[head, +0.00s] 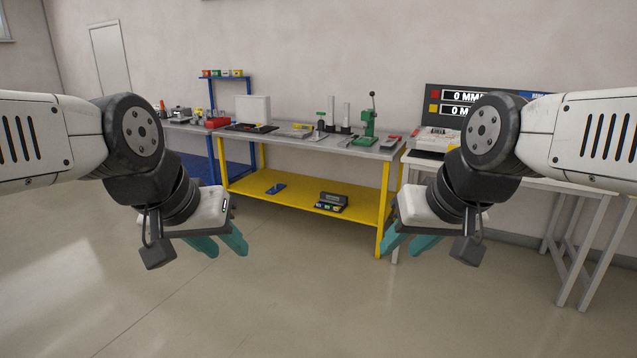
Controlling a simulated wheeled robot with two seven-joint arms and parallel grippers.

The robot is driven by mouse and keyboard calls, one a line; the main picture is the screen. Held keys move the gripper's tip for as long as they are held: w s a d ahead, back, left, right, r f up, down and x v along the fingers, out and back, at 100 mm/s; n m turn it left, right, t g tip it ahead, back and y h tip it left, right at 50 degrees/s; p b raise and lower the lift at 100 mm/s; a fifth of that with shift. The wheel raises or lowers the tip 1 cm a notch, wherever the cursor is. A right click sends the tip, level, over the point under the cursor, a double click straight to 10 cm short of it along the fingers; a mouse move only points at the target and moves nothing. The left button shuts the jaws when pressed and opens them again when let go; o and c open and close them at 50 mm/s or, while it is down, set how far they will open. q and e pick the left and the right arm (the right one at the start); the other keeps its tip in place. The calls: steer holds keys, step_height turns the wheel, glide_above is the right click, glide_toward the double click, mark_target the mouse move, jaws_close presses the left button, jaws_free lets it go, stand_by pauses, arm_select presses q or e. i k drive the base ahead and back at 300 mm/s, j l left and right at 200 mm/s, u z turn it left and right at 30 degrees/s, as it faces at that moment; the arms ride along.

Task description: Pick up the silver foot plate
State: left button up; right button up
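The workbench (350,149) with a grey top and yellow frame stands ahead, well beyond my grippers. I cannot identify the silver foot plate with certainty; a small pale flat piece (317,137) lies near the front of the bench top, but it is too small to tell. My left gripper (229,251), with teal fingers, hangs in the air in front of the bench's left part, open and empty.
A green press (368,128) and grey uprights stand on the bench. Its yellow lower shelf (270,187) holds a dark device (331,201). A blue rack (247,87) is behind left. A white table (500,176) stands right. The floor in front is clear.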

mark_target(318, 137)
steer(key=i, duration=1.5)
steer(key=i+j, duration=0.1)
steer(key=i, duration=1.35)
steer(key=i+z, duration=0.1)
steer(key=i, duration=1.4)
steer(key=i+j+z, duration=0.1)
steer(key=i+z, duration=0.2)
steer(key=i, duration=0.05)
